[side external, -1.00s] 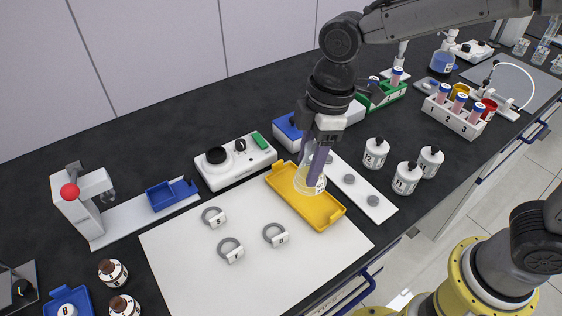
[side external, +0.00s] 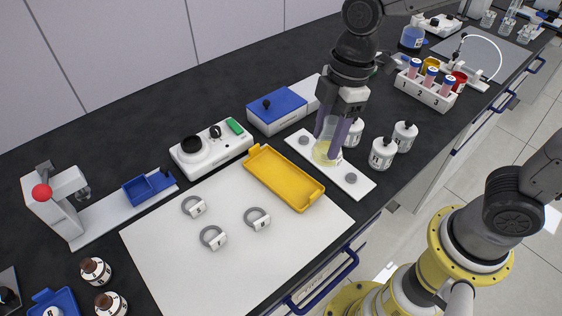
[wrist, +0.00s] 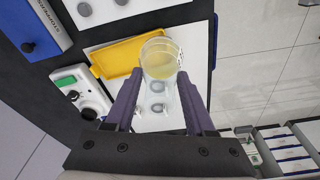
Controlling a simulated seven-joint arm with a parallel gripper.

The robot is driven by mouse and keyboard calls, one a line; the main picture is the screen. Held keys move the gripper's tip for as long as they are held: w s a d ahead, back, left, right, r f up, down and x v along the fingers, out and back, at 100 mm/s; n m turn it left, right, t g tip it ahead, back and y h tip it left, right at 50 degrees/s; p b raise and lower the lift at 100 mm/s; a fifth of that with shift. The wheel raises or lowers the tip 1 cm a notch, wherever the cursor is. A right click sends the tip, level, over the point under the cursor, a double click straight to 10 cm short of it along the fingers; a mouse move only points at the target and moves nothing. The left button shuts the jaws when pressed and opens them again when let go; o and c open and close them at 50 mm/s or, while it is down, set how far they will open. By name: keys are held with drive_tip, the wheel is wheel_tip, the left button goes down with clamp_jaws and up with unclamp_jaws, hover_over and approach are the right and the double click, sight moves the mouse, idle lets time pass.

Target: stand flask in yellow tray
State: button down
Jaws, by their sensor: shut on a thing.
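My gripper (side external: 332,133) is shut on a clear flask (side external: 325,151) with pale yellow liquid in it. In the side view the flask shows in front of a white strip, to the right of the yellow tray; I cannot tell its exact height. The yellow tray (side external: 283,179) is empty and lies at the edge of the white mat. In the wrist view the flask (wrist: 159,62) is between the purple fingertips (wrist: 157,80), overlapping one end of the tray (wrist: 113,58).
The white strip (side external: 363,187) with grey discs borders the tray. A blue-lidded box (side external: 277,107) and a white device with a black knob (side external: 209,155) stand behind. White bottles (side external: 383,153) stand right of the flask. Grey rings (side external: 257,218) lie on the mat (side external: 215,265).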

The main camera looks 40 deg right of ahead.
drive_tip(key=w+a+f, duration=0.1)
drive_tip(key=w+f, duration=0.1)
drive_tip(key=w+a+f, duration=0.1)
drive_tip(key=w+f, duration=0.2)
drive_tip(key=w+a+f, duration=0.1)
drive_tip(key=w+f, duration=0.1)
drive_tip(key=w, duration=0.1)
drive_tip(key=shift+a+f, duration=0.25)
drive_tip(key=shift+a, duration=0.15)
drive_tip(key=shift+w+f, duration=0.2)
drive_tip(key=shift+f, duration=1.5)
drive_tip(key=shift+f, duration=0.1)
drive_tip(key=shift+c, duration=1.2)
unclamp_jaws()
